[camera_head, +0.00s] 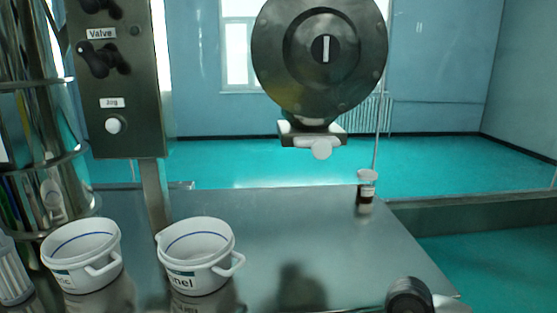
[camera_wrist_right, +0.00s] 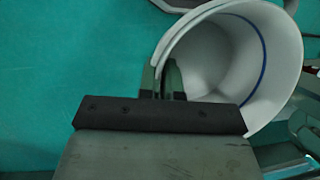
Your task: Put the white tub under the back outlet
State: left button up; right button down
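In the right wrist view, a white tub (camera_wrist_right: 262,50) with a blue line inside shows its open mouth. The fingers of my right gripper (camera_wrist_right: 164,80) straddle its near rim and appear shut on it, with teal floor behind. In the head view, two white tubs with handles stand on the steel table at the left: a left tub (camera_head: 85,262) and a right tub (camera_head: 197,262) with a partly visible label. No gripper shows at their rims. I cannot identify the back outlet. My left gripper is not in view.
A shiny metal cylinder stack (camera_head: 40,150) stands at the left, beside a control box (camera_head: 130,135) with a "Valve" label. A round dark housing (camera_head: 322,60) hangs at top centre. A small jar (camera_head: 366,190) stands near the right of the steel table (camera_head: 310,225), whose middle is clear.

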jog(key=shift+r+p, duration=1.45)
